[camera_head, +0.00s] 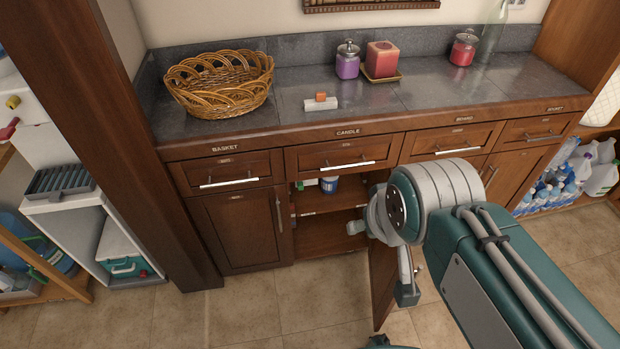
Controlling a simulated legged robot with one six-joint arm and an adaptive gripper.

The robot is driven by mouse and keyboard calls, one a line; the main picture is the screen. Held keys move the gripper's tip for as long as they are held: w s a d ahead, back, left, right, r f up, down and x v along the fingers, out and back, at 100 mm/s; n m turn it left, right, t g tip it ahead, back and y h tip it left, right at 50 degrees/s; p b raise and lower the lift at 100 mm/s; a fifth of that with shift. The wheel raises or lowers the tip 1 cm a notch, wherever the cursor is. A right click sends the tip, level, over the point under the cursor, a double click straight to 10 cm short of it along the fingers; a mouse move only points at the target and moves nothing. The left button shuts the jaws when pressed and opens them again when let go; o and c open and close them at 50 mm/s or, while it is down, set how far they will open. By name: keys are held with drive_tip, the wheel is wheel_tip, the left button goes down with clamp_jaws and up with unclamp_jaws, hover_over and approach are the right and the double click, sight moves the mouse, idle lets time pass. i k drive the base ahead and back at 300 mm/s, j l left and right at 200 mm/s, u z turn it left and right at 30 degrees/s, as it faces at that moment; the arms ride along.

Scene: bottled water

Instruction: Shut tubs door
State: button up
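The brown cabinet door (384,284) under the drawer marked CANDLE stands open, swung out toward me and seen nearly edge-on. Its open compartment (325,240) shows a shelf with a blue and white tub (329,185) and a small green and white item beside it. My teal and grey arm reaches in from the lower right and covers part of the door and the compartment's right side. The end of my arm, with my gripper (408,292), hangs low at the door's right side. Its fingers are not clear, and I cannot tell whether it touches the door.
The closed cabinet door (240,232) is left of the opening. Drawers above are shut. The counter (215,122) holds a wicker basket (220,82), candles and jars. Bottled water (560,185) stands at the right. A white shelf unit (80,215) is at the left. Tiled floor (250,312) in front is clear.

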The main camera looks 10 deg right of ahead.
sight(384, 269)
drive_tip(key=k, duration=0.65)
drive_tip(key=i+j, duration=0.15)
drive_tip(key=i, duration=0.4)
drive_tip(key=l+u, duration=0.1)
drive_tip(key=l, duration=0.35)
drive_tip(key=k+l+u, duration=0.1)
drive_tip(key=l, duration=0.4)
drive_tip(key=l+u, duration=0.1)
drive_tip(key=l, duration=0.35)
drive_tip(key=k+l+u, duration=0.1)
drive_tip(key=l, duration=0.35)
drive_tip(key=k+l+u, duration=0.1)
drive_tip(key=l, duration=0.35)
